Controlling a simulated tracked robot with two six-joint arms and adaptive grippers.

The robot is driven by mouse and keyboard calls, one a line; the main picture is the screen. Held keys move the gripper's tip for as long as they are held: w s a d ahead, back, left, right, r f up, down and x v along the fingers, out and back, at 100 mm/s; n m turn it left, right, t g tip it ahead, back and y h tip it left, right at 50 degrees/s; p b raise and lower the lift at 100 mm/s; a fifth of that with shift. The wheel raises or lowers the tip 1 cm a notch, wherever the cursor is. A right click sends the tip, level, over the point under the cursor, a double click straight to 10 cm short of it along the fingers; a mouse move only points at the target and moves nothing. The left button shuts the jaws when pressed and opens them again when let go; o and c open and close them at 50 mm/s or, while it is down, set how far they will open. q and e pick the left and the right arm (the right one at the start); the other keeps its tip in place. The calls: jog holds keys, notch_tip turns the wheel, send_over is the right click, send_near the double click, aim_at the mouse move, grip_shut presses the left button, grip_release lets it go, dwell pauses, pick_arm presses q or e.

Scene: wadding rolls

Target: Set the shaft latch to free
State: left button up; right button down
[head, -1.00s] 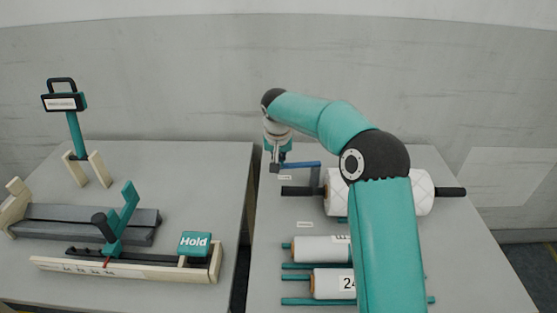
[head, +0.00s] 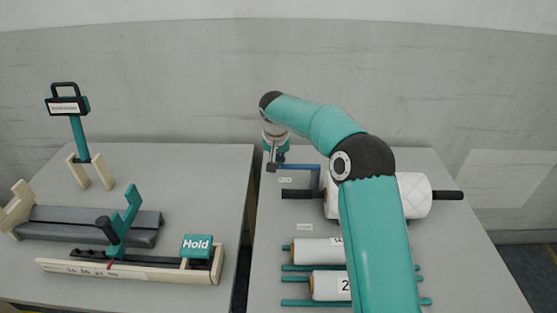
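The shaft latch looks like the blue bar (head: 300,167) at the back left of the right table, in front of the wall. Small labels (head: 285,180) lie on the table below it. My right gripper (head: 275,163) is at the bar's left end; its fingers are small and partly hidden, so I cannot tell whether they touch or grip it. A large white wadding roll (head: 415,195) sits on a dark shaft (head: 300,194) just right of the bar, partly covered by my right arm. My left gripper is not in view.
Two smaller white rolls (head: 318,250) lie on teal rods at the front of the right table (head: 465,260). The left table (head: 200,170) holds a grey trough (head: 80,222), a wooden slide with a Hold sign (head: 196,245) and a teal post (head: 78,135). A gap separates the tables.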

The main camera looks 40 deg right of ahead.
jog(key=s+a+r+b, duration=0.1)
jog(key=s+a+r, duration=0.1)
jog(key=r, duration=0.3)
jog(key=s+a+r+b, duration=0.1)
jog(key=s+a+r, duration=0.1)
jog(key=r, duration=0.3)
jog(key=shift+s+a, duration=0.2)
jog(key=shift+a, duration=0.55)
